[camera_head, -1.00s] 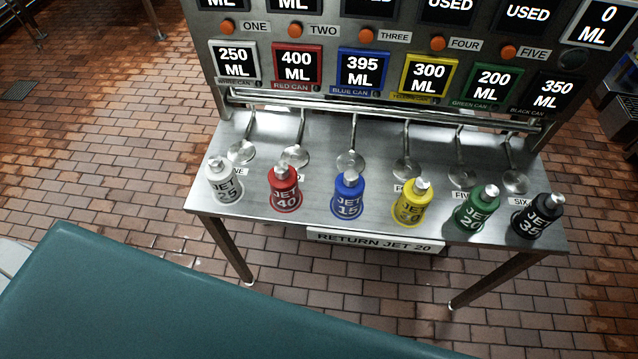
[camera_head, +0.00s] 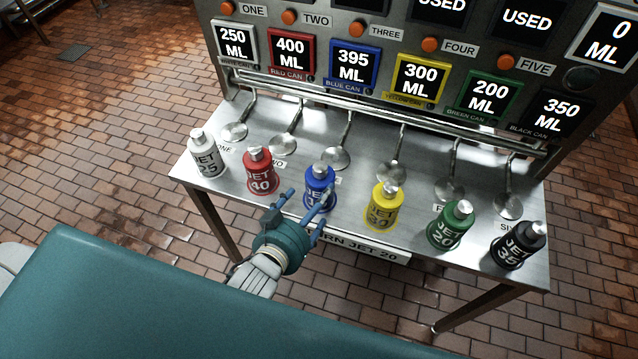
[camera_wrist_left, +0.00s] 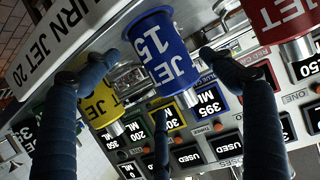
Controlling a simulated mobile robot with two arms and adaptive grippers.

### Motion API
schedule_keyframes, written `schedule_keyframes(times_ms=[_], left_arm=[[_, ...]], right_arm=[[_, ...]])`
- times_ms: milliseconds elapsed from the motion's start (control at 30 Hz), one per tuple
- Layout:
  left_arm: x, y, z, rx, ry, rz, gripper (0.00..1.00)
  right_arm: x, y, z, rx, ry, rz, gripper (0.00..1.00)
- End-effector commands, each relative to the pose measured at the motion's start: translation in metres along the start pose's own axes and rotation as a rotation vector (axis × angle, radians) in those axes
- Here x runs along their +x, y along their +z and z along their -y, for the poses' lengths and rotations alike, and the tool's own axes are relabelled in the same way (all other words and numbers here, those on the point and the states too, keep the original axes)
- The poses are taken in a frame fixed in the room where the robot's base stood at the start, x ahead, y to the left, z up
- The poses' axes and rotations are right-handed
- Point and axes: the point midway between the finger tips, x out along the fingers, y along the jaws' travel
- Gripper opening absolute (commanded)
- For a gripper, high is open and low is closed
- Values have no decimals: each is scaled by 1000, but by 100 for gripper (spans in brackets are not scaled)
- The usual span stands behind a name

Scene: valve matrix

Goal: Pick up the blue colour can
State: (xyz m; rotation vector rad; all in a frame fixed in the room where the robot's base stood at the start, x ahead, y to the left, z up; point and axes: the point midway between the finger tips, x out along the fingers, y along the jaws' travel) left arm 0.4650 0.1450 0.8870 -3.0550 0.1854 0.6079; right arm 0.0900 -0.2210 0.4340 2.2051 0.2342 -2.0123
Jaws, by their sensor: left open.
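The blue can (camera_head: 319,180), marked JET 15, stands upright on the steel table (camera_head: 350,205) between the red and yellow cans. My left gripper (camera_head: 306,207) is open at the table's front edge, its fingers pointing at the blue can. In the left wrist view the blue can (camera_wrist_left: 157,48) appears upside down between the spread fingers (camera_wrist_left: 160,75), with no clear contact. The can's lower part is partly hidden by a finger in the head view. My right gripper is in neither view.
The red can (camera_head: 260,172) and yellow can (camera_head: 382,206) stand close on either side. White (camera_head: 207,155), green (camera_head: 450,227) and black (camera_head: 516,245) cans stand farther out. Metal spoon-like discs (camera_head: 336,157) hang behind the cans, below the display panel (camera_head: 355,65).

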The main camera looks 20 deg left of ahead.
Motion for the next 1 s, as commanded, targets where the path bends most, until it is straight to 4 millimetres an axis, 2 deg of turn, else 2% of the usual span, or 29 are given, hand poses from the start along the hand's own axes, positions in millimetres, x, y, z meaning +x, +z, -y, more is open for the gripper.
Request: schedule_keyframes(times_ms=[167,300,433,733,767,933,1000], left_arm=[[13,-2,-1,0,1,0,83],[35,-4,-2,0,0,0,83],[52,-2,-2,0,0,0,83],[58,0,-2,-1,1,1,83],[58,0,-2,-1,1,1,79],[58,0,-2,-1,1,1,46],[58,-1,-2,-1,1,-2,42]], right_arm=[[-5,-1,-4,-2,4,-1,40],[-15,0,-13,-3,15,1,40],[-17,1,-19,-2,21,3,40],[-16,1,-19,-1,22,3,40],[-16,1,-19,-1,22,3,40],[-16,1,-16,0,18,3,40],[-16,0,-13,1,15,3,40]])
